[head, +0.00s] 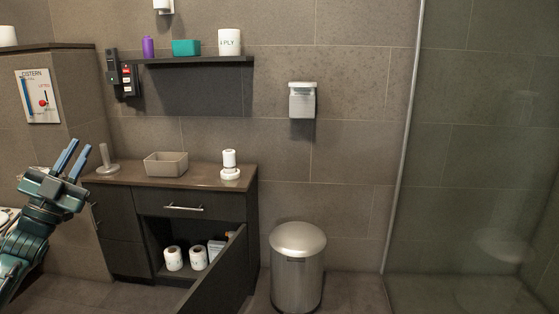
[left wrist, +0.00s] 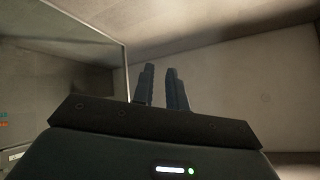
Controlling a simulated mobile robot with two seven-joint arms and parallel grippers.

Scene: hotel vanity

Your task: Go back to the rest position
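My left gripper (head: 72,158) is raised at the left of the head view, in front of the left end of the vanity (head: 172,182). Its two blue fingers point up and stand apart with nothing between them. In the left wrist view the two dark fingers (left wrist: 163,87) also show a gap and hold nothing. A plain wall lies behind them there. My right gripper is in neither view.
The vanity door (head: 220,275) hangs open; toilet rolls (head: 174,258) stand inside. On top are a grey holder (head: 106,160), a beige bin (head: 166,164) and a white roll on a stand (head: 230,166).

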